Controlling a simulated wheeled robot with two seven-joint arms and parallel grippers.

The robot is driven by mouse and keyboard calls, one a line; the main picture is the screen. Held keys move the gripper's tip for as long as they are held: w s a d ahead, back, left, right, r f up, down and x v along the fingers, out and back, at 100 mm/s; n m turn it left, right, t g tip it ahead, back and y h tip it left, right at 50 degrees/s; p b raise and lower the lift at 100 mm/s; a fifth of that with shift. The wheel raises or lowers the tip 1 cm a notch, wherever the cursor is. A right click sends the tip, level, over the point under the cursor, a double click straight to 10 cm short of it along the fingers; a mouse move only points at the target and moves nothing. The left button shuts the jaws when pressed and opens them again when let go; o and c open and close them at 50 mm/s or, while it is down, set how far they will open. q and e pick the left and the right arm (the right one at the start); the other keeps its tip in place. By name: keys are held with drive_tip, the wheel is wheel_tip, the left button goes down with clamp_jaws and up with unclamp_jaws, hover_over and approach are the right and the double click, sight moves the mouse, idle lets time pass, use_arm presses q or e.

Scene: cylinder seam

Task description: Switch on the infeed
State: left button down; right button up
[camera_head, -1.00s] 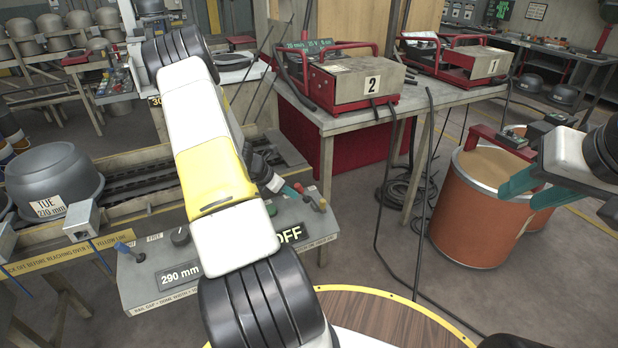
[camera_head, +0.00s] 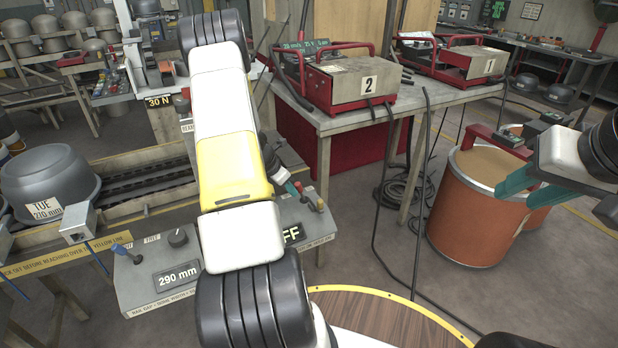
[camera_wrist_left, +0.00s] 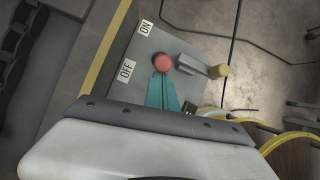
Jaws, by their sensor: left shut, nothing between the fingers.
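The control box (camera_head: 150,285) stands left of centre in the head view, with a "290 mm" display and a partly hidden display reading "FF". In the left wrist view its grey panel (camera_wrist_left: 190,45) carries an ON label (camera_wrist_left: 145,28), an OFF label (camera_wrist_left: 127,70) and a red ball knob (camera_wrist_left: 162,62) nearer OFF. My left gripper (camera_wrist_left: 162,82) is shut and empty, its teal tips right at the red knob; I cannot tell whether they touch. In the head view, my arm partly hides the left gripper (camera_head: 291,187). My right gripper (camera_head: 527,187) is open and empty, away from the box.
A yellow-tipped lever (camera_wrist_left: 218,71) sits beside the red knob. A grey pot (camera_head: 50,185) and a conveyor (camera_head: 140,175) are at left. A table (camera_head: 330,125) with red-framed units stands behind. An orange drum (camera_head: 475,215) stands at right, under my right gripper.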

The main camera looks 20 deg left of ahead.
use_arm(q)
drive_tip(key=shift+w+d+r+g+y, duration=0.55)
drive_tip(key=shift+w+d+g+y, duration=0.35)
drive_tip(key=shift+g, duration=0.1)
drive_tip(key=shift+w+d+r+g+y, duration=0.25)
drive_tip(key=shift+w+d+g+y, duration=0.3)
drive_tip(key=shift+w+g+y, duration=0.45)
drive_tip(key=shift+w+d, duration=0.2)
drive_tip(key=shift+d, duration=0.15)
drive_tip(key=shift+w+d, duration=0.3)
